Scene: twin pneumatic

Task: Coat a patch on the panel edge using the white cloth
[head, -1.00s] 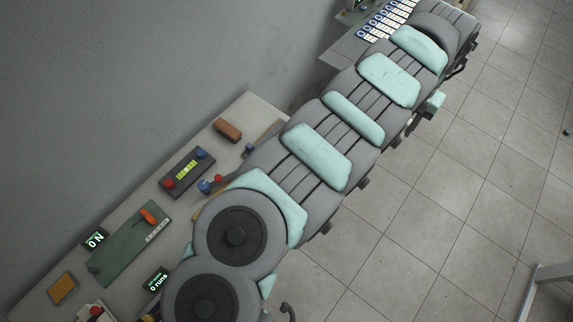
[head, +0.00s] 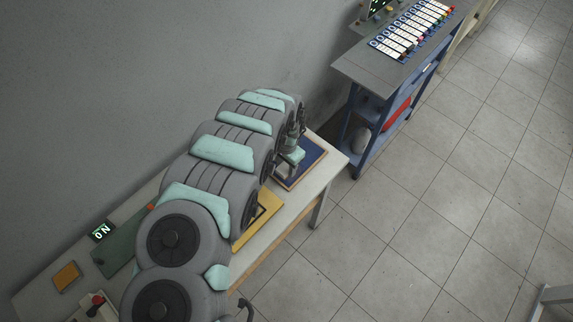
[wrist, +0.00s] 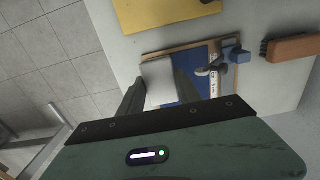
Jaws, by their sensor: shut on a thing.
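My gripper (wrist: 160,95) is shut on the white cloth (wrist: 158,72), which shows as a pale flat piece between the two fingers in the wrist view. Beyond it lies the blue panel (wrist: 196,84) with a thin brown edge, partly covered by the cloth and fingers. In the head view the blue panel (head: 311,158) lies at the right end of the table, with the end of my arm over its left part. I cannot tell whether the cloth touches the panel. In the head view the cloth is too small or hidden to make out.
A yellow board (head: 265,212) lies left of the panel. A metal clamp-like part (wrist: 213,70), a blue block (wrist: 237,56) and a brown brush (wrist: 290,47) are close by the panel. A blue-framed cart (head: 352,135) stands to the right. The floor (head: 400,235) in front is clear.

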